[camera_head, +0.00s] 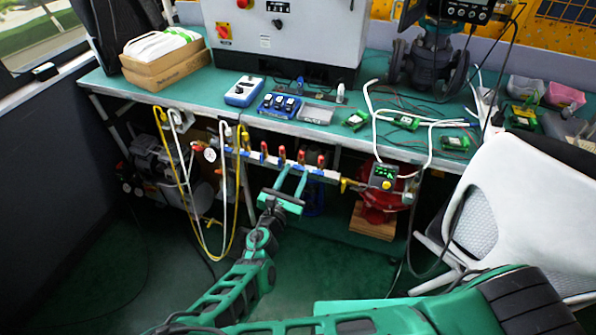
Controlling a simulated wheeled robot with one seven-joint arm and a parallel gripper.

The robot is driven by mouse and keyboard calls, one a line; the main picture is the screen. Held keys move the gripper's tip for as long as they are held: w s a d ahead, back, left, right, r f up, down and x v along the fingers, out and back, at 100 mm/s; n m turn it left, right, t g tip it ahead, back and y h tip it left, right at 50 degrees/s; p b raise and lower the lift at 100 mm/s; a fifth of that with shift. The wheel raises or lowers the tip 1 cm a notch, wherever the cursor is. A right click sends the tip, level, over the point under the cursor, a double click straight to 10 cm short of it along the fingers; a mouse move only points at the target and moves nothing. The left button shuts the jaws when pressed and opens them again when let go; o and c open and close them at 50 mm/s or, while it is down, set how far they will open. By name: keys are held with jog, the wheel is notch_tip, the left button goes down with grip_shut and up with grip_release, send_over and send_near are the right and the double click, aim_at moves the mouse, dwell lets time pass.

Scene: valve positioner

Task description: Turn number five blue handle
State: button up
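A white valve manifold (331,177) runs under the front edge of the workbench. Several small red-topped fittings (282,155) stand along it, with small blue parts on the bar, too small to tell which is a handle. No handle numbers can be read, so I cannot tell which is number five. My gripper (294,173) is in front of the manifold's middle. Its two green fingers point toward the bar and are spread apart, with nothing visible between them. I cannot tell whether the fingertips touch anything; they overlap the bar in this view.
The green workbench (200,101) overhangs the manifold. Yellow and white hoses (187,190) hang at the left. A red device (379,205) stands on a wooden block at the right. A white chair (500,195) blocks the right side. The floor at front left is clear.

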jog(key=shift+d, duration=0.15)
jog(key=c, duration=0.8)
jog(key=shift+o, duration=0.2)
